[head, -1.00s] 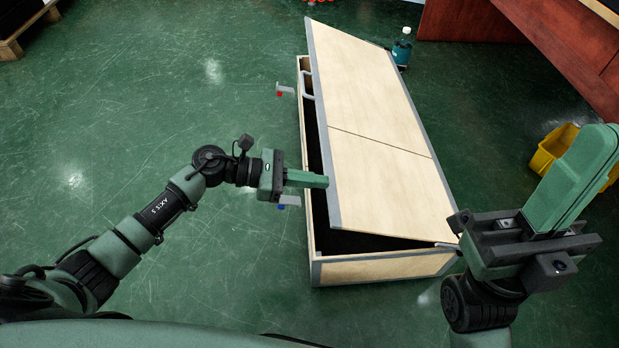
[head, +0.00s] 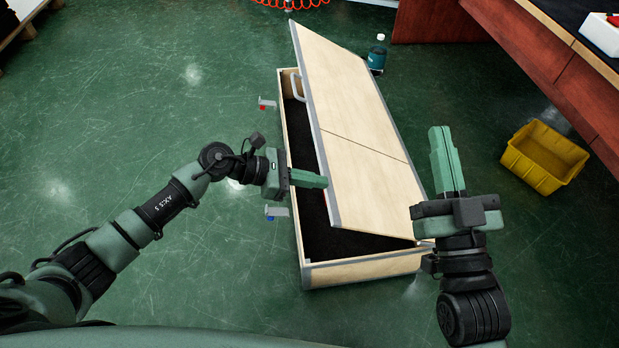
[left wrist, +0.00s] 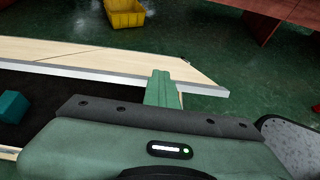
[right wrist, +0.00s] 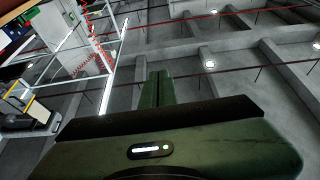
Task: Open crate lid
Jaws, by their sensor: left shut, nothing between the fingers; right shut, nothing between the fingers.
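The wooden crate (head: 370,270) stands on the floor, its lid (head: 345,120) partly raised along the left long edge. Its dark interior shows through the gap. My left gripper (head: 324,181) is shut and empty, its tip at the lid's raised edge; I cannot tell whether it touches. In the left wrist view the shut fingers (left wrist: 161,78) overlap the lid's edge (left wrist: 100,70), and a teal object (left wrist: 12,106) shows in the dark interior. My right gripper (head: 440,132) is shut and empty, pointing up, right of the crate. The right wrist view shows its fingers (right wrist: 156,80) against the ceiling.
A yellow bin (head: 543,158) and a reddish-brown bench (head: 570,85) are at right. Floor at left is clear.

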